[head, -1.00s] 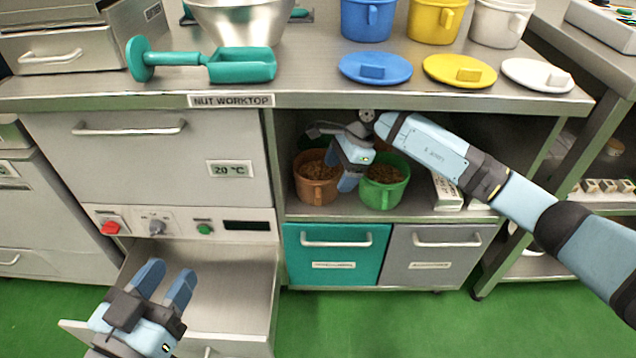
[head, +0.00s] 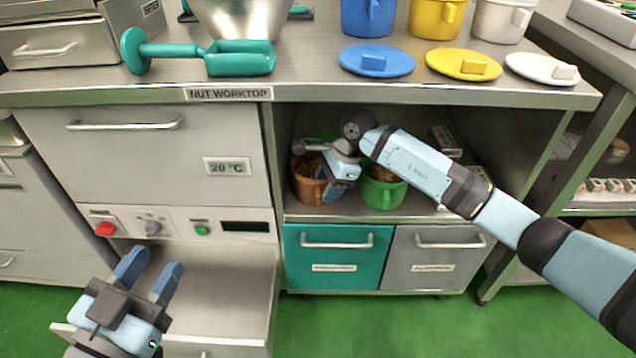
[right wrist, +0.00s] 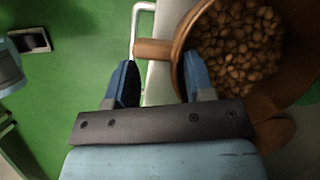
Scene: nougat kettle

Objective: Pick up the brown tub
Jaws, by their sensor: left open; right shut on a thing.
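The brown tub (head: 305,188) stands on the shelf under the worktop, left of a green tub (head: 380,192). It holds brown nuts. In the right wrist view the brown tub (right wrist: 178,70) fills the upper right, with its handle pointing left. My right gripper (head: 333,192) is shut on the brown tub at its handle side. One finger is outside the rim and the other overlaps the tub's opening. My arm hides part of both tubs in the head view. My left gripper (head: 152,270) is open and empty, over the open drawer (head: 225,300).
The worktop (head: 300,85) edge runs above the shelf opening. Blue (head: 377,60), yellow (head: 463,64) and white (head: 541,68) lids lie on it, with a green scoop (head: 240,58). Teal (head: 337,255) and grey (head: 435,258) drawers are below the shelf.

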